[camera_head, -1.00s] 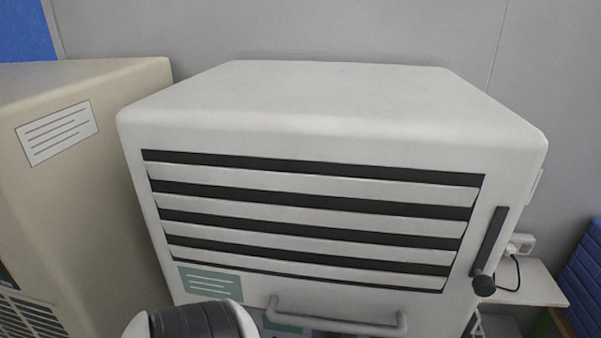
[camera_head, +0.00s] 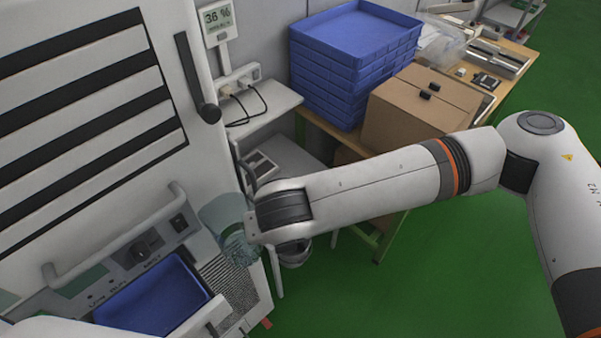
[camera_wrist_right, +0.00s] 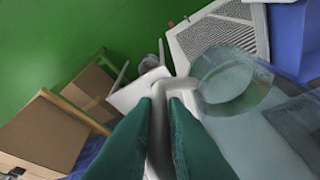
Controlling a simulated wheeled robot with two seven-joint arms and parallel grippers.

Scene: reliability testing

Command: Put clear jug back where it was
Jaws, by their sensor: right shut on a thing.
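The clear jug (camera_head: 224,214) shows in the head view at the front right of the white machine, beside the end of my right arm, which partly hides it. In the right wrist view the jug (camera_wrist_right: 232,78) is round and transparent, with a pale handle between my fingers. My right gripper (camera_wrist_right: 160,102), with green fingers, is shut on that handle. The jug hangs close to the machine's ribbed grille (camera_head: 228,280); I cannot tell whether it touches anything. My left gripper is out of view.
A blue tray (camera_head: 155,298) sits on the machine's front ledge below a bar handle (camera_head: 120,240). A small white shelf (camera_head: 268,108) with plugs is behind. Stacked blue trays (camera_head: 335,75) and a cardboard box (camera_head: 415,112) stand on a wooden table. Green floor (camera_head: 440,270) is clear.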

